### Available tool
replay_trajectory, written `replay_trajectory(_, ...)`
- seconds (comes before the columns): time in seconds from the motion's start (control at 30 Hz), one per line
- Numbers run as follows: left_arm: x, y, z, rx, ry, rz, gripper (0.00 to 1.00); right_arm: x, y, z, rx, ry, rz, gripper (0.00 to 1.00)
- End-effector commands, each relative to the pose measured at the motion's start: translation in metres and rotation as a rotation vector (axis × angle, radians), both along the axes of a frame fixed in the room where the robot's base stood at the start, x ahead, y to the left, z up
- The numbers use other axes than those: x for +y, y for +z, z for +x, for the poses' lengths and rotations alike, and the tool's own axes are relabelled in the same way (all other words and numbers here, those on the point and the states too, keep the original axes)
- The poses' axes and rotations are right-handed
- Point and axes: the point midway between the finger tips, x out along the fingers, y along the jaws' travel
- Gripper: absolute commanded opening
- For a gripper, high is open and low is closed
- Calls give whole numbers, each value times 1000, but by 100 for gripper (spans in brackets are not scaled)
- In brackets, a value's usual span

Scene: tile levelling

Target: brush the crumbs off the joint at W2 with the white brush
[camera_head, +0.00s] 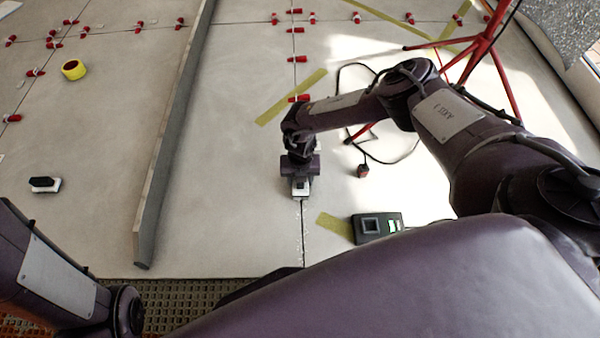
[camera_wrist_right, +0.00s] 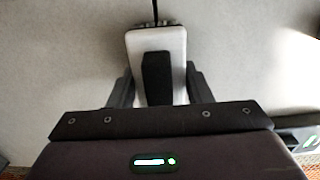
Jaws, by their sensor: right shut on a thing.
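My right gripper (camera_head: 301,188) is low over the tiles, shut on the white brush. In the right wrist view the brush (camera_wrist_right: 175,48) is a white block with a black grip on top, between the two fingers (camera_wrist_right: 157,88). Its far end lies over a dark joint line, with small bits at that end that I cannot make out clearly. In the head view the joint (camera_head: 302,232) runs from the gripper toward me, with pale crumbs scattered along it. I cannot read a W2 mark. My left gripper is out of view; only part of that arm shows.
A long grey straightedge (camera_head: 172,140) lies left of the joint. A black-and-white block (camera_head: 45,184) and yellow tape roll (camera_head: 74,69) lie farther left. A dark device with a green display (camera_head: 377,226), a cable and a red tripod (camera_head: 485,45) are right. Red clips (camera_head: 297,59) stand along far joints.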

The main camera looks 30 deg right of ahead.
Motion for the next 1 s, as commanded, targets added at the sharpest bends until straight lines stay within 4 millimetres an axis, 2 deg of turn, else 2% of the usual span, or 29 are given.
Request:
replay_trajectory(0.1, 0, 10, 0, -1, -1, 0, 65, 4, 2, -9, 6, 1, 2, 16)
replay_trajectory(1.0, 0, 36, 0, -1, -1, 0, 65, 18, 1, -38, 4, 1, 1, 16)
